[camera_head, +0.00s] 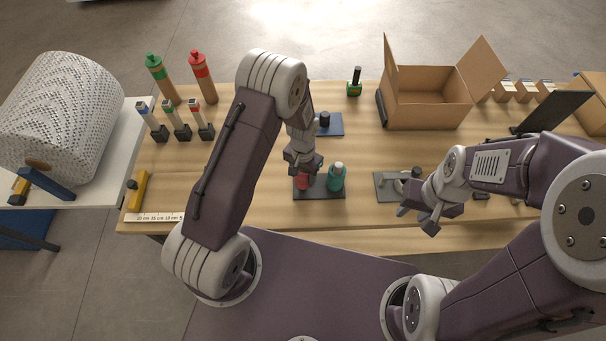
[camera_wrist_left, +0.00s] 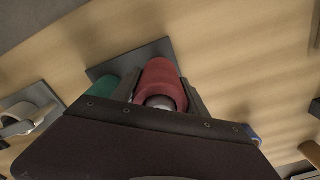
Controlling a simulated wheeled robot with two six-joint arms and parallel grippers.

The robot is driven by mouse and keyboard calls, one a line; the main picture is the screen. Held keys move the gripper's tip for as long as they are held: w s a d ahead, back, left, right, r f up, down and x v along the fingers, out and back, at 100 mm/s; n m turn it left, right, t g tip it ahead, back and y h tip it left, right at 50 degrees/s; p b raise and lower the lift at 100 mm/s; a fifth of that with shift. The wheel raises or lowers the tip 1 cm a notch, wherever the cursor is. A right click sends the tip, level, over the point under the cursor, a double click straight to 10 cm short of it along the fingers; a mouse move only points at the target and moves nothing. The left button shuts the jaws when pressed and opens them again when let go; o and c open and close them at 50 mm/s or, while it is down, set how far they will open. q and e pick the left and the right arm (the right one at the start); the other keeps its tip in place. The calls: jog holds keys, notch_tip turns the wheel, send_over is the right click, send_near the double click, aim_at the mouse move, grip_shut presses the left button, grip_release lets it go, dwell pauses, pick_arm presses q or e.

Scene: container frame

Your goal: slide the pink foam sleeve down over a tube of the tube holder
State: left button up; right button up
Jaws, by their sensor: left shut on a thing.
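The pink foam sleeve (camera_head: 302,182) is between the fingers of my left gripper (camera_head: 304,168), over the left side of the dark base of the tube holder (camera_head: 322,194). In the left wrist view the sleeve (camera_wrist_left: 160,74) sits between both fingers, and a pale rounded tube end (camera_wrist_left: 160,102) shows in its near opening. The sleeve appears to be around that tube; how far down it sits is hidden. A teal sleeve (camera_head: 336,179) with a pale top stands to its right on the same base. My right gripper (camera_head: 419,217) is empty, its fingers apart, in front of a grey plate.
The grey plate (camera_head: 383,190) with a metal fitting lies to the right. A blue plate (camera_head: 335,126) with a dark knob is behind the holder. An open cardboard box (camera_head: 428,112), a green pot (camera_head: 354,87), and several bottles and markers stand farther back. Bare table lies left of the holder.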

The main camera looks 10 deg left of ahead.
pick_arm(q)
jog(key=shift+f+b, duration=0.9)
jog(key=shift+f, duration=0.25)
dwell(0.4)
jog(key=o, duration=1.4)
jog(key=o, duration=0.5)
notch_tip(320, 180, up, 7)
jog(key=p, duration=0.6)
jog(key=shift+r, duration=0.15)
jog(key=shift+f, duration=0.2)
